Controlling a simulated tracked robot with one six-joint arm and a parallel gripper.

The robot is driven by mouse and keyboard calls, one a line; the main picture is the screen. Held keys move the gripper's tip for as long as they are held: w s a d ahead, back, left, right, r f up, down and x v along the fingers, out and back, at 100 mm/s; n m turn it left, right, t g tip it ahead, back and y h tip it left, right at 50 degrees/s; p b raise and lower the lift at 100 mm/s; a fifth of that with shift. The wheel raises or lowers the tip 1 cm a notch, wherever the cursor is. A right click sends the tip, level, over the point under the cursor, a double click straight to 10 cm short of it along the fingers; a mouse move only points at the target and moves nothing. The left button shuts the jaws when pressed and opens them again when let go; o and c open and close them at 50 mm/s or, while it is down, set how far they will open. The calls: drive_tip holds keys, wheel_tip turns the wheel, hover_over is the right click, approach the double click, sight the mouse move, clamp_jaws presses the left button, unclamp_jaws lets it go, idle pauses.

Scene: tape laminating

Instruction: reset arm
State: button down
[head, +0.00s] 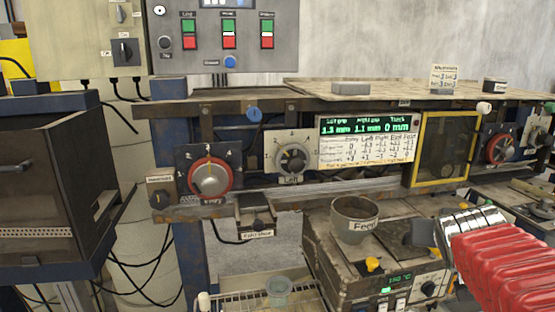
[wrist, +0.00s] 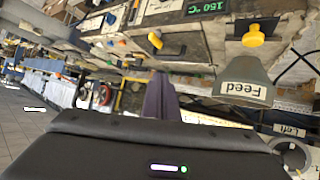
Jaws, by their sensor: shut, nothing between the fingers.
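My gripper (wrist: 159,88) shows in the wrist view as dark purplish fingers pressed together, with nothing between them. It points toward the machine front, and no contact with anything shows. In the head view my red-sleeved arm reaches in from the lower right, in front of the machine's right half. The wrist view is upside down. The grey cup labelled Feed (head: 355,220) stands on the feeder box, left of my arm. It also shows at the right of the wrist view (wrist: 246,82).
The feeder box (head: 330,262) has yellow knobs and a 150 °C display (head: 399,279). Behind are the gap display panel (head: 367,140), a red dial (head: 209,177) and a yellow-framed window (head: 443,148). A dark cabinet (head: 45,180) stands left. A clear dish (head: 279,291) sits low at the front.

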drive_tip(key=s+a+f+n+g+y, duration=0.2)
drive_tip(key=s+a+f, duration=0.4)
drive_tip(key=s+a, duration=0.3)
drive_tip(key=s+a+f+n+g+y, duration=0.1)
drive_tip(key=s+a+f+g+y, duration=0.1)
drive_tip(key=s+a+f, duration=0.4)
drive_tip(key=s+a+y, duration=0.1)
drive_tip(key=s+a, duration=0.3)
drive_tip(key=shift+a+n+g, duration=0.4)
drive_tip(key=shift+s, duration=0.1)
